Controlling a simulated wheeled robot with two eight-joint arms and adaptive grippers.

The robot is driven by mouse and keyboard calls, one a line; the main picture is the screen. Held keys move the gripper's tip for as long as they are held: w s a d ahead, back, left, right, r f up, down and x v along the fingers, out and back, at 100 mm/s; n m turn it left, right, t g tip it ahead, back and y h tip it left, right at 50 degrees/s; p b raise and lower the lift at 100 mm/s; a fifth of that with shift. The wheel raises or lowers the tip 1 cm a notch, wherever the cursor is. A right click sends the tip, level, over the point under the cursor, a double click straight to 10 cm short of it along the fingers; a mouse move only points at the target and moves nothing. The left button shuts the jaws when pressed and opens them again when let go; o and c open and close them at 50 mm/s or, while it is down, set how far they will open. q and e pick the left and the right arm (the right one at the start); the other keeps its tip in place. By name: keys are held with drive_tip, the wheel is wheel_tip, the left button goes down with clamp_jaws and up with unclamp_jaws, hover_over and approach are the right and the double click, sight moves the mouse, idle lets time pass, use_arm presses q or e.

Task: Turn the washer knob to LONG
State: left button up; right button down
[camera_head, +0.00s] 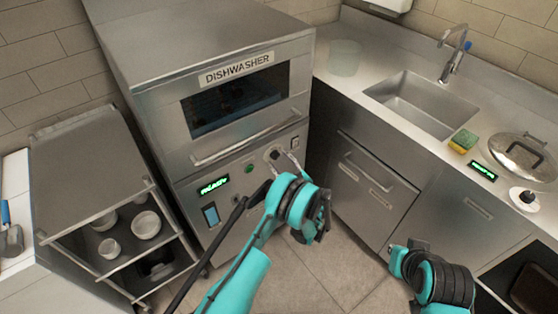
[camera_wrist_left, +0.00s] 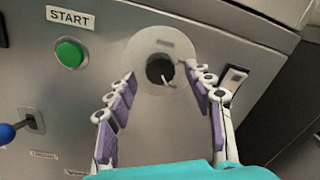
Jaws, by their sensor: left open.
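The dishwasher (camera_head: 232,90) stands at the centre of the head view with its control panel below the door. Its dark round knob (camera_head: 275,155) sits on a pale round plate at the panel's right. In the left wrist view the knob (camera_wrist_left: 160,69) lies ahead, between the fingers and beyond their tips. The mark at the plate's top is too small to read. My left gripper (camera_wrist_left: 193,82) is open and empty, pointing at the knob; it also shows in the head view (camera_head: 283,165). My right arm shows at lower right, but its fingertips cannot be made out.
A green START button (camera_wrist_left: 70,52) is left of the knob, and a blue-tipped lever (camera_wrist_left: 8,133) lower left. A lit green display (camera_head: 214,185) is on the panel. A cart with bowls (camera_head: 146,225) stands left; a counter with a sink (camera_head: 420,105) stands right.

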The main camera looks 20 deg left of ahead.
use_arm(q)
drive_tip(key=v, duration=1.1)
